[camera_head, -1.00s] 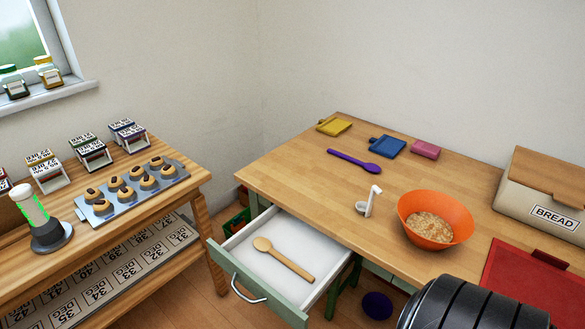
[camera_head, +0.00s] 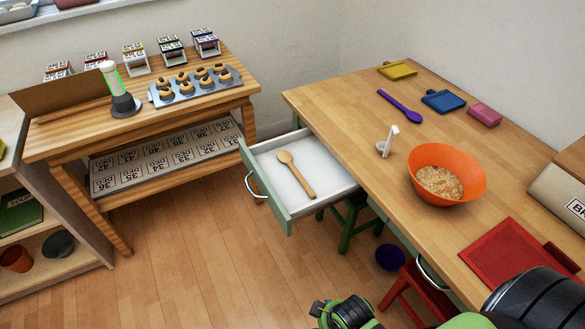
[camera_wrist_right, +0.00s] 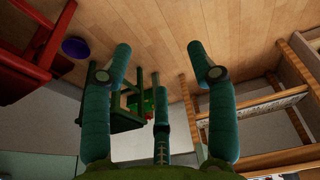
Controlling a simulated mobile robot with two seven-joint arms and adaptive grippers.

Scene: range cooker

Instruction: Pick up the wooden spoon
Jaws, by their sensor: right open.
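The wooden spoon (camera_head: 297,174) lies in the open drawer (camera_head: 325,176) of the table, its bowl toward the back left and its handle toward the front right. Nothing touches it but the drawer floor. My right gripper (camera_wrist_right: 160,62) shows in the right wrist view with its teal fingers spread and nothing between them. The spoon is not seen in that view. In the head view, a green and black part of my arm (camera_head: 347,313) shows at the bottom edge, below and apart from the drawer. My left gripper is not in view.
The table (camera_head: 345,100) holds an orange bowl (camera_head: 468,166), a purple spoon (camera_head: 400,106) and a red board (camera_head: 505,255). A green stool (camera_head: 350,222) stands under the drawer, a red stool (camera_head: 408,290) nearer. The floor left of the drawer is clear.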

